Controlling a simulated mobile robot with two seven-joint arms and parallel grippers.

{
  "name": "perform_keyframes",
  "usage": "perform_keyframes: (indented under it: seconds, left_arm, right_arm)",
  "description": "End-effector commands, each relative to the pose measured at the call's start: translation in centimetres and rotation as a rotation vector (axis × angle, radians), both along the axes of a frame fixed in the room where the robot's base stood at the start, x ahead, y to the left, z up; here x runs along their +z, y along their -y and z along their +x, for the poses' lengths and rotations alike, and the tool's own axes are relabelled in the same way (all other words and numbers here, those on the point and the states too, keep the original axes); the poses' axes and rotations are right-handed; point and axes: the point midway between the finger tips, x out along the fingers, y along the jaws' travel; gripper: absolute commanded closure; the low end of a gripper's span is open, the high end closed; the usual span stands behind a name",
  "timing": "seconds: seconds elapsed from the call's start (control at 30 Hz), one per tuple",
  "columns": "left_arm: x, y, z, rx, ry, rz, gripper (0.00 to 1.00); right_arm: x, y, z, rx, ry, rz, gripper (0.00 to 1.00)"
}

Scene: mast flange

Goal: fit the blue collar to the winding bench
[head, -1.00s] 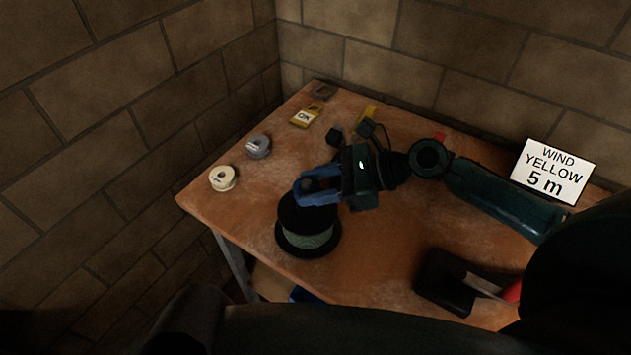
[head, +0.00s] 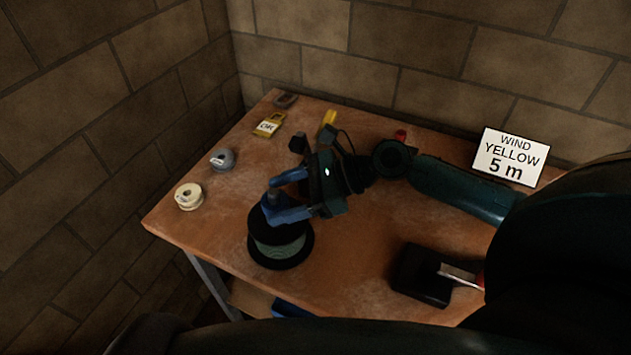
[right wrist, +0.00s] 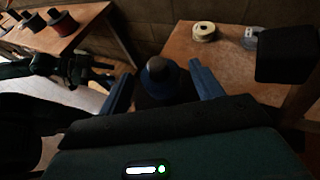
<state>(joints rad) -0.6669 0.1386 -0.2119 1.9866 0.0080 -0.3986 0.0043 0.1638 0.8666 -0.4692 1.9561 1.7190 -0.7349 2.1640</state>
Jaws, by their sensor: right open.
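The dark blue collar (head: 274,199) sits on top of a black-flanged spool (head: 281,253) with green winding, on the wooden winding bench (head: 350,265). In the right wrist view the collar (right wrist: 158,74) shows as a round piece with a knob or post end above it. My right gripper (head: 283,196) is open, its blue fingers on either side of the collar with gaps visible. How deep the collar sits is hidden. In the right wrist view, what looks like my left arm's end (right wrist: 95,74) is dark at left; its jaws are unclear.
A cream reel (head: 189,196) and a grey reel (head: 222,159) stand along the left edge. A yellow OK block (head: 268,124) lies behind them. A sign (head: 508,157) reads WIND YELLOW 5 m. A black box (head: 420,275) stands at front right. Brick walls enclose the back and left.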

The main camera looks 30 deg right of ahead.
Motion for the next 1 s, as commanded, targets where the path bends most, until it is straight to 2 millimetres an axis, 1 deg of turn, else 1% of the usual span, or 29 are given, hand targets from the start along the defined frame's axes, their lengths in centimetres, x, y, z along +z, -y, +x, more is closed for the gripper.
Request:
perform_keyframes:
  seconds: [0.03,0.17,0.3,0.5,0.73,1.0]
  left_arm:
    - [0.0,0.1,0.1,-0.001,0.006,-0.003,0.56]
    - [0.0,0.2,0.3,-0.004,0.018,-0.007,0.56]
    - [0.1,0.4,0.5,-0.011,0.029,-0.010,0.56]
    - [0.1,0.6,0.5,-0.018,0.034,-0.010,0.56]
    - [0.4,0.6,0.7,-0.021,0.039,-0.008,0.56]
    - [0.4,0.5,0.8,-0.020,0.040,-0.008,0.56]
  right_arm:
    - [0.1,0.9,-0.3,-0.002,0.001,-0.007,0.35]
    - [1.0,3.3,-1.3,-0.002,-0.001,-0.008,0.35]
    - [2.2,6.1,-2.5,-0.002,-0.004,-0.008,0.35]
    - [3.8,8.9,-3.7,0.000,-0.003,-0.006,0.35]
    - [4.7,10.6,-4.3,-0.001,-0.002,-0.003,0.35]
    - [4.9,11.0,-4.5,0.000,0.000,-0.002,0.35]
